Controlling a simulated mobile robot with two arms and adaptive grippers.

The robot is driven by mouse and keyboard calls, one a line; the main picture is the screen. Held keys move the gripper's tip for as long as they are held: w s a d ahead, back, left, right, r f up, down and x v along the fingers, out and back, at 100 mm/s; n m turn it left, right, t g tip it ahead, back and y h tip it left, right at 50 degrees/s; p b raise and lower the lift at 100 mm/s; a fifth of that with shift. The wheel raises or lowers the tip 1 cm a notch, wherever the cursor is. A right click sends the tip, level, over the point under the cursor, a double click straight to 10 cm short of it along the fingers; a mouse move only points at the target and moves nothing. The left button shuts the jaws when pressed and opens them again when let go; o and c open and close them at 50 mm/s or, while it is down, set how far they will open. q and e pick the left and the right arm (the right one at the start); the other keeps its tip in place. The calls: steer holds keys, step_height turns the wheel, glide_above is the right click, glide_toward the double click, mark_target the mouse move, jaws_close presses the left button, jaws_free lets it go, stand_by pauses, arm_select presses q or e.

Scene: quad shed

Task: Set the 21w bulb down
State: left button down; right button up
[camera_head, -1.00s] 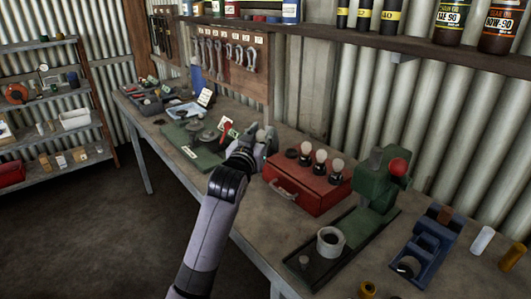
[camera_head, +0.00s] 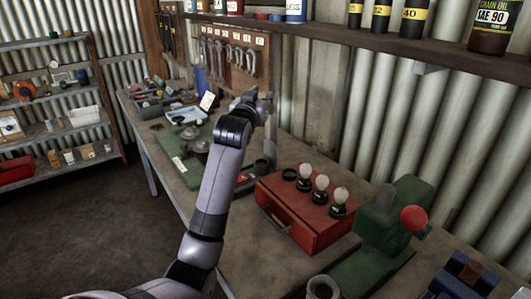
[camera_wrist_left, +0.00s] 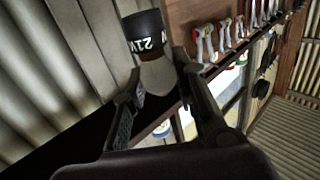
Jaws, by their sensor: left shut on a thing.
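My left gripper (camera_head: 256,100) is raised above the workbench, in front of the hanging spanner board. In the left wrist view the gripper (camera_wrist_left: 160,72) is shut on the 21w bulb (camera_wrist_left: 144,34), around its pale glass. The bulb has a black base with "21W" lettering, upside down in that view. In the head view I cannot make out the bulb at the gripper. My right gripper is not in view.
A red box (camera_head: 306,232) on the workbench (camera_head: 222,249) holds three bulbs on black bases and an empty black ring (camera_head: 289,174). A green machine with a red knob (camera_head: 413,218) stands right of it. A green mat (camera_head: 182,172) lies left. A shelf (camera_head: 340,38) overhangs the back.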

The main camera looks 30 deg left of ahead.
arm_select(q)
step_height(320, 180, down, 16)
steer(key=shift+s+r, duration=0.1)
steer(key=shift+f, duration=0.5)
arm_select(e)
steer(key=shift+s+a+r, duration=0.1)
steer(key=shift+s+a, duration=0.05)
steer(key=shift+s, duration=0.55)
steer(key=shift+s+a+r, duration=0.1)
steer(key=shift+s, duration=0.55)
arm_select(q)
steer(key=c, duration=1.6)
jaws_free()
steer(key=o, duration=0.3)
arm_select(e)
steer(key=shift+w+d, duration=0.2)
